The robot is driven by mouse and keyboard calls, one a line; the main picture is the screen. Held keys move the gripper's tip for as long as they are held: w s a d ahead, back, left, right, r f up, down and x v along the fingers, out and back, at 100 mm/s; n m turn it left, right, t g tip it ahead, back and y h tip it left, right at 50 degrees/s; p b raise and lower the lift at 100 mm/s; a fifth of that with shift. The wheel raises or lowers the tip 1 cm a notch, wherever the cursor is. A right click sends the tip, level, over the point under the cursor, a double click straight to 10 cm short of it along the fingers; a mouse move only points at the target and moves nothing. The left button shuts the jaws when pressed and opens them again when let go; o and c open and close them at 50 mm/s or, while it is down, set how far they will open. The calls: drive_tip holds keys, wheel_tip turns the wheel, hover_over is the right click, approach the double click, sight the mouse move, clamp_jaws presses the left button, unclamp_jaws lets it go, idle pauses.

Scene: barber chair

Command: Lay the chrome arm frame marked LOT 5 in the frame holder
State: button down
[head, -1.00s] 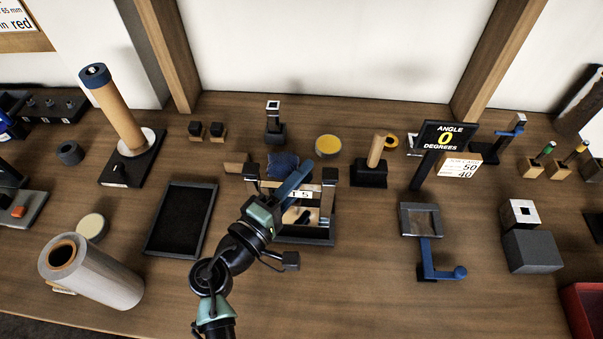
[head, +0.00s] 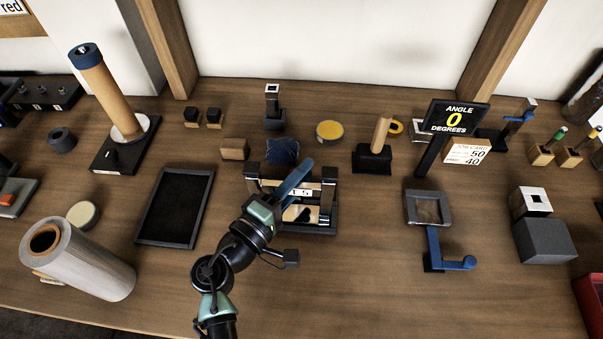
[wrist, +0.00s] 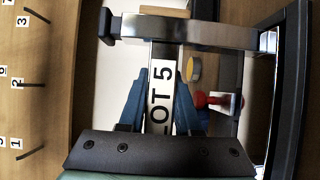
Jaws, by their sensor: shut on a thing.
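The chrome arm frame (head: 322,190) with the white LOT 5 label stands at mid-table in the head view. In the wrist view, the label (wrist: 162,88) lies between the blue fingers, and a chrome bar (wrist: 195,32) with a dark end crosses above it. My gripper (head: 304,175) is shut on the frame at its labelled bar; it also shows in the wrist view (wrist: 162,75). A dark rectangular base (head: 322,230) is under the frame; I cannot tell whether they touch. An empty dark shallow tray (head: 175,208) lies left of it; no visible label identifies the frame holder.
A blue crank fixture (head: 432,240) and grey block (head: 543,240) are at right. A wooden cylinder on a base (head: 375,155) and an angle sign (head: 455,118) stand behind.

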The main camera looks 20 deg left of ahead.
drive_tip(key=shift+r, duration=0.15)
drive_tip(key=c, duration=0.5)
unclamp_jaws()
drive_tip(key=b+v, duration=0.1)
drive_tip(key=v, duration=1.2)
drive_tip(key=shift+a, duration=0.1)
drive_tip(key=shift+w, duration=0.1)
